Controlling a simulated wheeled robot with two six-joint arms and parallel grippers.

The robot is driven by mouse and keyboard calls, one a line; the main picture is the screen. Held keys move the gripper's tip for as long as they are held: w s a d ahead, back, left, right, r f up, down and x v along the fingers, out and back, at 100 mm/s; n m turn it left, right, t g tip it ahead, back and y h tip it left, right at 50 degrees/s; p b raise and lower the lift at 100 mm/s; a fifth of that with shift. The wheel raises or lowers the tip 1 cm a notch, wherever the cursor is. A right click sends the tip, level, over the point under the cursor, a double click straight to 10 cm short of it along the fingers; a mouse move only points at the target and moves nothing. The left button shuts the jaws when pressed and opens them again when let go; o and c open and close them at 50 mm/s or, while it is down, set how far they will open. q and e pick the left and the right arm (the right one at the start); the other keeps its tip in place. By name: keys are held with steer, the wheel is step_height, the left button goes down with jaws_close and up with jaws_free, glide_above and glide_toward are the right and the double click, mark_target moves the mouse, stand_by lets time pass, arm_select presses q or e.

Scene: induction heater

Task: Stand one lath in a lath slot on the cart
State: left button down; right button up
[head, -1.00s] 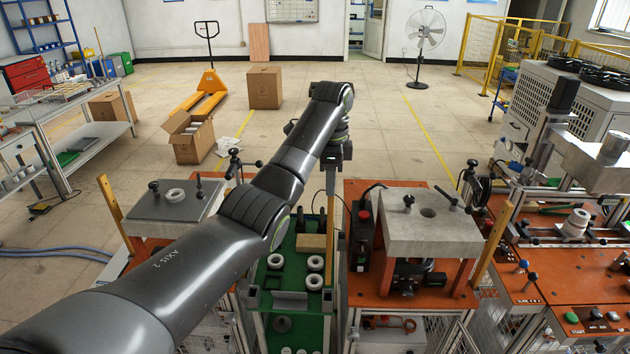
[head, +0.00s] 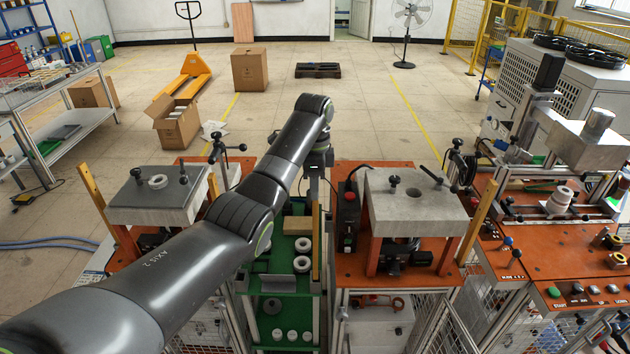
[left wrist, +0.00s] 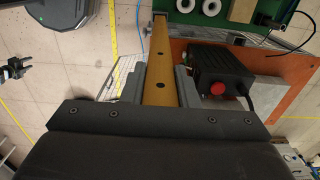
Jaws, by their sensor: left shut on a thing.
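My left gripper (head: 317,160) is shut on a wooden lath (head: 316,240). The lath hangs upright below the gripper, at the right rear side of the green cart (head: 262,312). In the left wrist view the lath (left wrist: 160,62) has dark holes and lies between the two grey fingers (left wrist: 158,85). Its far end meets a small dark bracket (left wrist: 160,14) by the cart's green top (left wrist: 190,20). I cannot tell whether the end sits inside a slot. My right gripper is not in view.
White rings (head: 302,245) and a wooden block (head: 297,226) are on the cart. Orange press benches (head: 345,268) stand close on both sides, with a red-button box (head: 349,208) just right of the lath. Other laths stand upright at the left (head: 93,195) and right (head: 480,222).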

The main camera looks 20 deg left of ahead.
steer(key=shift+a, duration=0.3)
arm_select(q)
steer(key=shift+d, duration=0.2)
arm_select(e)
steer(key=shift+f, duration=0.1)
arm_select(q)
steer(key=shift+a, duration=0.25)
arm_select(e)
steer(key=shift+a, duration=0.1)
arm_select(q)
steer(key=shift+d, duration=0.15)
steer(key=shift+f, duration=0.15)
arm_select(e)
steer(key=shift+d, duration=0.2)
